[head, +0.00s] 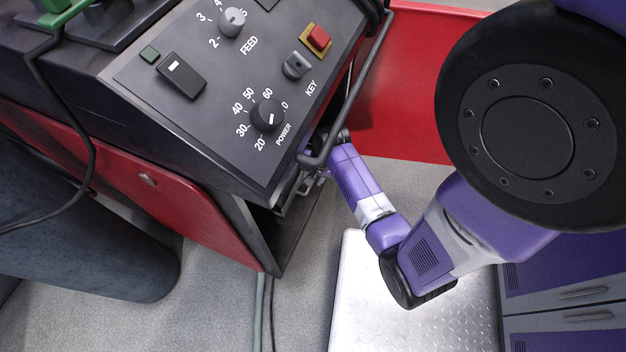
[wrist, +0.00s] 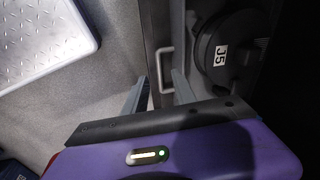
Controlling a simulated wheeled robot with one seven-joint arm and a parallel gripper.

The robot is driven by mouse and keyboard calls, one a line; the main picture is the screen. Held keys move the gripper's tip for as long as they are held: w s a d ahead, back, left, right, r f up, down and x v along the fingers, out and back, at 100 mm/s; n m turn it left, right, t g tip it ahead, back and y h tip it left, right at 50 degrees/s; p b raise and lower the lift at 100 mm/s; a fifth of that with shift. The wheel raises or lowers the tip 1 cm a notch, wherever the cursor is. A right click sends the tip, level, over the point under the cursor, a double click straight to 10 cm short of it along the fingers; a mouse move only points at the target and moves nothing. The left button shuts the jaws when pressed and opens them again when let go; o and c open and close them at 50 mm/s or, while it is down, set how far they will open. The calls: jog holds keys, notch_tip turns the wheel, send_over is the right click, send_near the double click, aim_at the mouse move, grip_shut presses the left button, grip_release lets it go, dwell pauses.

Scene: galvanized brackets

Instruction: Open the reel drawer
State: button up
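In the wrist view, a light metal bar handle (wrist: 165,70) is fixed to a narrow dark grey front panel (wrist: 157,25), which I take as the reel drawer's front. A dark round reel marked J5 (wrist: 222,54) lies just right of that panel. My gripper (wrist: 160,88) is open, with one grey finger on each side of the handle's near end. I cannot tell whether the fingers touch it. In the head view my arm reaches under the control panel's right side, where my gripper (head: 312,176) is mostly hidden; the handle is not clear there.
The machine's control panel (head: 225,75) with knobs overhangs the gripper. A black guard rail (head: 352,95) runs along its right side. A tread-plate platform (head: 360,310) stands on the floor below my arm. A purple cabinet (head: 570,290) is at lower right.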

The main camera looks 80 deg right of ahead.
jog(key=shift+m+y, duration=0.4)
jog(key=shift+m, duration=0.3)
jog(key=d+f+b, duration=0.1)
jog(key=f, duration=0.1)
jog(key=f+b, duration=0.1)
jog(key=f, duration=0.2)
jog(key=w+d+f+b, duration=0.1)
jog(key=f, duration=0.1)
jog(key=shift+d+f, duration=0.35)
jog(key=shift+f, duration=0.05)
jog(key=shift+c, duration=0.2)
grip_shut()
dwell(0.4)
